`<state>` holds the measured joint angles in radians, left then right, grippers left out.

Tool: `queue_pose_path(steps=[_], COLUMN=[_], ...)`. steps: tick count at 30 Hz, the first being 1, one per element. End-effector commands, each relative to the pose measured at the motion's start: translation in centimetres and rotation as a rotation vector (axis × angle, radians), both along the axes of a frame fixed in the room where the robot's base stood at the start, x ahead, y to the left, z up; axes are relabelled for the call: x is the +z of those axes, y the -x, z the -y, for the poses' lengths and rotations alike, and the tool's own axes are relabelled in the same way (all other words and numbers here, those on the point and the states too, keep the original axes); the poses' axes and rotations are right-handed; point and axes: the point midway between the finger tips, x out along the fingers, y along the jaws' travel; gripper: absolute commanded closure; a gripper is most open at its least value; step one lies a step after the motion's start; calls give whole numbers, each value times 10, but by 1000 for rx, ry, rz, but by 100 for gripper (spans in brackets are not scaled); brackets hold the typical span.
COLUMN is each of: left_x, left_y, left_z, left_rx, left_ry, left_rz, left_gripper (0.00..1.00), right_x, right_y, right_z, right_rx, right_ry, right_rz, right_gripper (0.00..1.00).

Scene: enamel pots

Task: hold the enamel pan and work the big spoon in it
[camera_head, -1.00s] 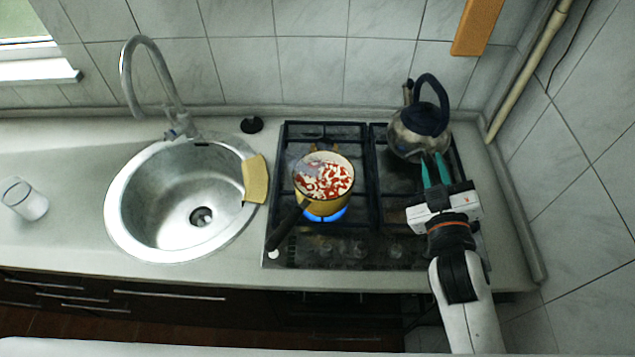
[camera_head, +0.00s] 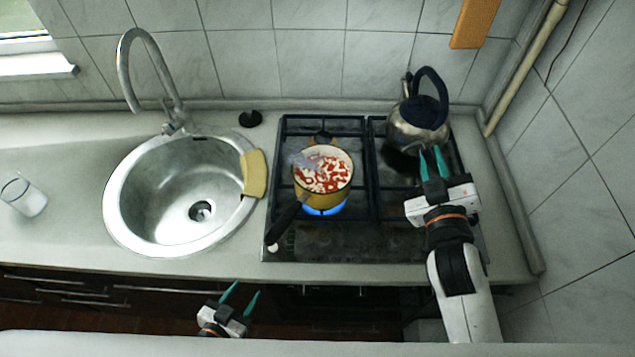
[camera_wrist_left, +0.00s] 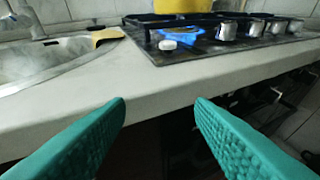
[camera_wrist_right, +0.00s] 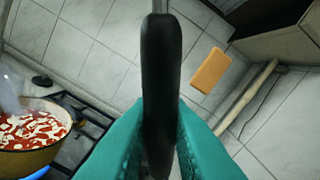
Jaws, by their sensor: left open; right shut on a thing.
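The yellow enamel pan (camera_head: 324,198), filled with red and white food, sits on the lit front left burner. My left gripper (camera_head: 240,295) is open and empty, low before the counter front, apart from the pan. My right gripper (camera_head: 433,163) is shut on a black handle with a thin metal shaft, apparently the big spoon (camera_wrist_right: 160,75). The spoon's far end is out of view.
A blue flame (camera_head: 325,211) burns under the pan. A kettle (camera_head: 416,128) stands on the right back of the hob, close behind my right gripper. The sink (camera_head: 150,240), a yellow cloth-like piece (camera_head: 254,173) and a glass (camera_head: 24,197) are to the left.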

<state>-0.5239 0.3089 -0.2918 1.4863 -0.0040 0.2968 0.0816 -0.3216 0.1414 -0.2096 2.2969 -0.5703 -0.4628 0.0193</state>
Motion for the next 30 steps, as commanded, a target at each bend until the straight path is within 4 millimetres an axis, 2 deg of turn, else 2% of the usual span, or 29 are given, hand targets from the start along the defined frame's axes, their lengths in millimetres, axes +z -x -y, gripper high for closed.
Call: queue_pose_path(steps=[1,3,6,9,12,20,30], left_x=[23,52,88,114,129,137,137], left_y=[-4,-9,-12,-12,-12,-25,-69], left_z=[6,15,23,29,33,41,65], left_rx=[-21,-45,-74,-96,-108,-114,-114], left_ry=[27,67,118,155,181,194,192], left_rz=[58,131,216,277,312,331,333], left_gripper=[51,51,51,51,51,51,51], right_x=[0,0,0,0,0,0,0], right_y=[0,0,0,0,0,0,0], right_z=[0,0,0,0,0,0,0], right_rx=[1,1,1,1,1,1,1], right_ry=[0,0,0,0,0,0,0], right_rz=[1,1,1,1,1,1,1], right_gripper=[100,100,100,100,100,100,100])
